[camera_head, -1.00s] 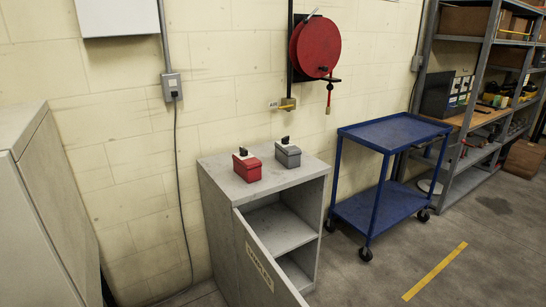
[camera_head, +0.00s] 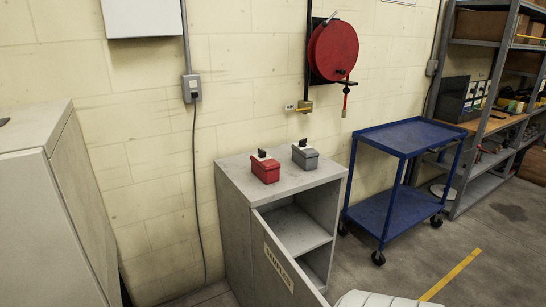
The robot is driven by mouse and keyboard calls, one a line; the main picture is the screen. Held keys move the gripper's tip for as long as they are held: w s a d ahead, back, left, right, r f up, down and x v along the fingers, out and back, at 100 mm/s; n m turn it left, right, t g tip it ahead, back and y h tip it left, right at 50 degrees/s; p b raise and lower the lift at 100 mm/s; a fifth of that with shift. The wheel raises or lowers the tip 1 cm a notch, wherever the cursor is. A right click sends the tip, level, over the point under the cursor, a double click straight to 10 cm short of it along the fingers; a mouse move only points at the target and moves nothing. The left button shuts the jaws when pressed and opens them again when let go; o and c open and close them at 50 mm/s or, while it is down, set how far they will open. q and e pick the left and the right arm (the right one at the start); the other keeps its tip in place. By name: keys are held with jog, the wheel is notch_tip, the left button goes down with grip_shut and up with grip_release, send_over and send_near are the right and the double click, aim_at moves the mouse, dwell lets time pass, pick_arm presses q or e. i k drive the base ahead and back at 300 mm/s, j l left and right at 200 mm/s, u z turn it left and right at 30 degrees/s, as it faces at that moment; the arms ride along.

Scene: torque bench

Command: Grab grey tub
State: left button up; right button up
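The grey tub (camera_head: 305,158) sits on top of a grey cabinet (camera_head: 232,168), toward the back right of its top. It has a white and black piece on its upper side. A red tub (camera_head: 265,171) of similar shape stands just left of it and a little nearer, also with a black piece on top. Neither of my grippers shows in the head view. A pale rounded shape at the bottom edge looks like part of my own arm.
The cabinet's labelled door (camera_head: 283,270) hangs open toward the front, showing an inner shelf (camera_head: 300,230). A blue cart (camera_head: 405,135) stands to the right. A tall grey cabinet (camera_head: 60,200) stands at the left. A red hose reel (camera_head: 333,50) hangs on the wall above.

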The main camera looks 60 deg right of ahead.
aim_at(306, 157)
jog(key=k+l+u, duration=0.2)
jog(key=l, duration=0.25)
jog(key=k+l+u, duration=0.15)
jog(key=l, duration=0.3)
jog(key=k+l+u, duration=0.2)
jog(key=l, duration=0.25)
jog(key=k+l+u, duration=0.15)
jog(key=l, duration=0.25)
